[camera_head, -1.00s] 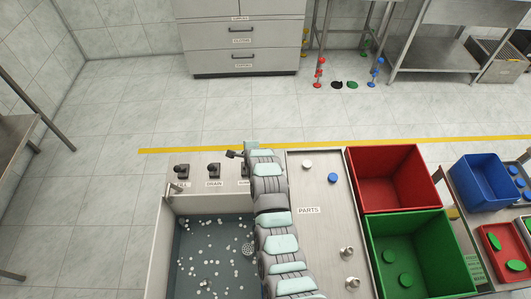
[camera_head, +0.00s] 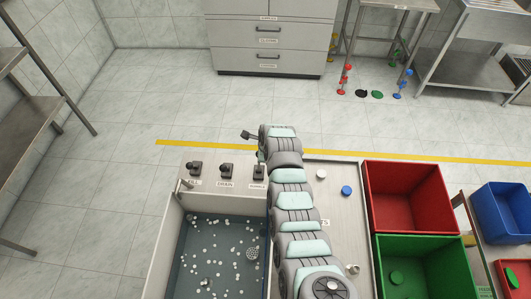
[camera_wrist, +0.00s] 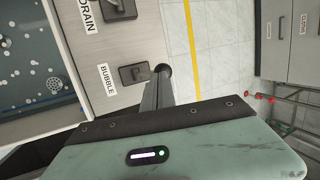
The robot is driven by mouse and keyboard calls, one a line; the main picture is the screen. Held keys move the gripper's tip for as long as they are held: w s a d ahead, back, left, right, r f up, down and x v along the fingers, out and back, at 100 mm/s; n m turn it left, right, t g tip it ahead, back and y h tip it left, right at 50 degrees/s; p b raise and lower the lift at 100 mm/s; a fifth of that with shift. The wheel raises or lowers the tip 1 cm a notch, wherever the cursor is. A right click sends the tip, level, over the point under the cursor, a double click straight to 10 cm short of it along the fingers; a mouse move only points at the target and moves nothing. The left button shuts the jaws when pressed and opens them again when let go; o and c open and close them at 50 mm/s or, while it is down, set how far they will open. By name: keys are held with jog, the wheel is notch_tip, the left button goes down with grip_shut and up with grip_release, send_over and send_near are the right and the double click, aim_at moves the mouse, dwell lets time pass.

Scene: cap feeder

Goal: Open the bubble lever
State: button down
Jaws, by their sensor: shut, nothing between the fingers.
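The bubble lever (camera_head: 259,172) is a small black lever on the light panel at the tank's far edge, right of the drain lever. In the wrist view its dark base (camera_wrist: 134,74) sits by the BUBBLE label, with a round dark knob (camera_wrist: 164,69) to the right. My gripper (camera_head: 247,134) shows beyond the panel in the head view, shut and empty. In the wrist view its narrow fingers (camera_wrist: 158,86) overlap the knob's near side. I cannot tell whether they touch it. My arm covers part of the panel's right side.
The fill lever (camera_head: 194,169) and drain lever (camera_head: 226,171) stand to the left. The tank (camera_head: 192,249) holds water and many white pieces. The parts tray (camera_head: 337,222), red bin (camera_head: 410,193) and green bin (camera_head: 429,258) lie right. Open floor is beyond the panel.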

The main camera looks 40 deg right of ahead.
dwell(0.4)
jog(key=a+p+v, duration=0.1)
jog(key=p+v, duration=0.3)
jog(key=v, duration=0.9)
jog(key=shift+s+a, duration=0.15)
jog(key=shift+s, duration=0.4)
jog(key=shift+r, duration=0.1)
